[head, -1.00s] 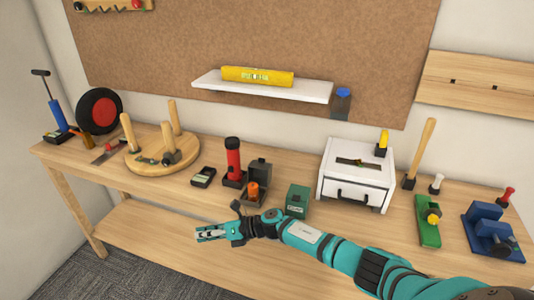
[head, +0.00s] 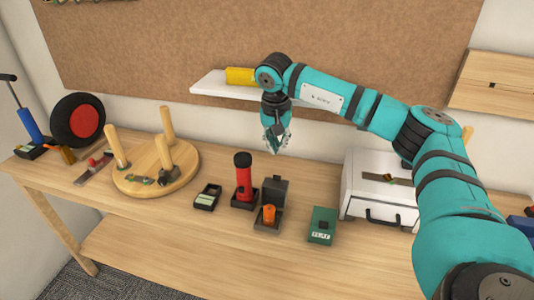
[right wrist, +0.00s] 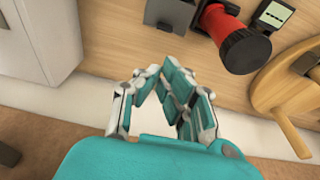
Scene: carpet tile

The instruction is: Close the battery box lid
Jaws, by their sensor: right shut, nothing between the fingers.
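The battery box (head: 268,224) is a small dark grey box near the front of the bench, with an orange cylinder (head: 269,213) in it. Its lid (head: 275,189) stands up at the back edge, open. In the right wrist view the grey lid (right wrist: 172,11) shows at the top edge, beyond the fingers. My right gripper (head: 275,148) is shut and empty, pointing down above and behind the box, apart from it. Its closed fingers also show in the right wrist view (right wrist: 166,76). My left gripper is not in view.
A red flashlight (head: 243,180) stands just left of the box, and a green box (head: 322,225) lies to its right. A white drawer unit (head: 370,190) is further right. A white shelf (head: 212,84) with a yellow roll hangs behind my arm.

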